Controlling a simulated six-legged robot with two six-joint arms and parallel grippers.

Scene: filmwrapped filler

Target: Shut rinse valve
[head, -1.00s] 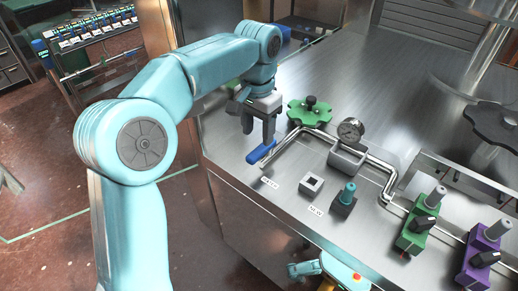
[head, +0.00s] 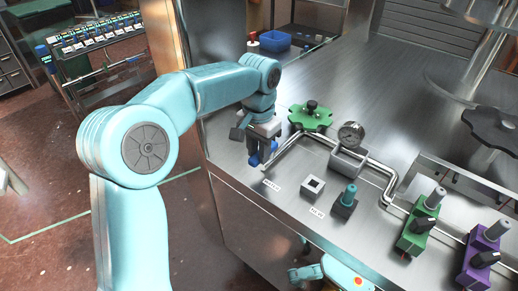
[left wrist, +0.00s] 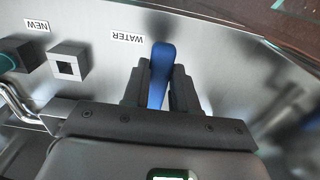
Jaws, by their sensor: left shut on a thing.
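The rinse valve's blue lever (head: 254,160) is at the near left edge of the steel counter, at the end of a steel pipe, above a small label. In the left wrist view the blue lever (left wrist: 161,62) stands between the dark fingers, its rounded tip sticking out past them, beside a label reading WATER (left wrist: 128,37). My left gripper (head: 262,156) is shut on the lever, reaching down from above; its fingers hide part of it.
A green handwheel (head: 311,116) stands close right of my left gripper. The pipe (head: 375,165) runs right past a round gauge (head: 351,134). A square grey socket (head: 313,187) and a teal-topped block (head: 345,201) stand in front.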

